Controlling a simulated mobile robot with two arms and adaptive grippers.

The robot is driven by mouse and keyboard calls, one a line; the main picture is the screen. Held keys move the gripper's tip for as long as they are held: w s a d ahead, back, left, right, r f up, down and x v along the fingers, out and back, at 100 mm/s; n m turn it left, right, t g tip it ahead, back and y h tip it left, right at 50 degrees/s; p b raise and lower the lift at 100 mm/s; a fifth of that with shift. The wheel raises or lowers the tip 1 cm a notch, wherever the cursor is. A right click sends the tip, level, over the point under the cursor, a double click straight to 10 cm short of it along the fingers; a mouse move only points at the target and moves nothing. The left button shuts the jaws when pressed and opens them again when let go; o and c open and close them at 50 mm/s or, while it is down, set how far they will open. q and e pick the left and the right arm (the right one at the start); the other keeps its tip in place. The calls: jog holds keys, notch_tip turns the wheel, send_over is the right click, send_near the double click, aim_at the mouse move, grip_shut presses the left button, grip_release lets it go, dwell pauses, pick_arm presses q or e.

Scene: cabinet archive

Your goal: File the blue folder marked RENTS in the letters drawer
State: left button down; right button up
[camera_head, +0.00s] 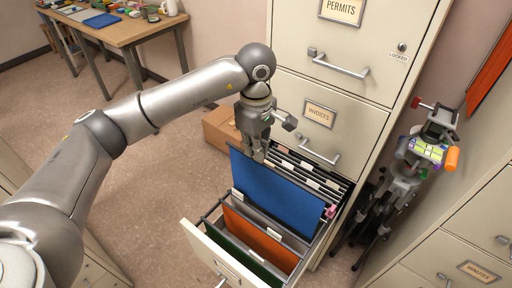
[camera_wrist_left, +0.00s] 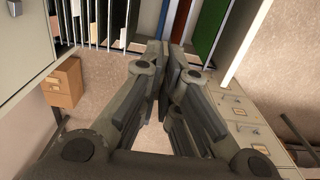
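The blue folder (camera_head: 275,195) stands upright in the open bottom drawer (camera_head: 207,243), its upper part rising above the orange and green folders in front of it. Its lower edge is hidden, and I cannot read any marking on it. The drawer's front label is too small to read. My left gripper (camera_head: 258,155) is at the folder's top edge, near its left part, with its fingers pinched together on it. In the left wrist view the fingertips (camera_wrist_left: 170,55) meet at the thin blue edge (camera_wrist_left: 181,20). My right gripper is not in view.
Behind the blue folder hang several dark files with white tabs (camera_head: 308,172). Closed drawers marked INVOICES (camera_head: 320,113) and PERMITS (camera_head: 341,10) are above. A cardboard box (camera_head: 220,128) sits left of the cabinet. A tripod-like stand (camera_head: 405,180) is at right, and a wooden table (camera_head: 120,30) at back left.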

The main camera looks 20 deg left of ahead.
aim_at(256, 195)
pick_arm(q)
jog(key=shift+f, duration=0.1)
notch_tip(256, 195, down, 3)
jog(key=b, duration=0.3)
jog(key=shift+f, duration=0.1)
jog(key=shift+f+b, duration=6.9)
jog(key=shift+f, duration=0.9)
jog(key=shift+a+f+b, duration=0.1)
jog(key=shift+f+b, duration=0.6)
jog(key=shift+f, duration=0.1)
jog(key=c, duration=2.1)
grip_release()
jog(key=o, duration=0.5)
jog(key=shift+o, duration=0.2)
jog(key=shift+r, duration=0.15)
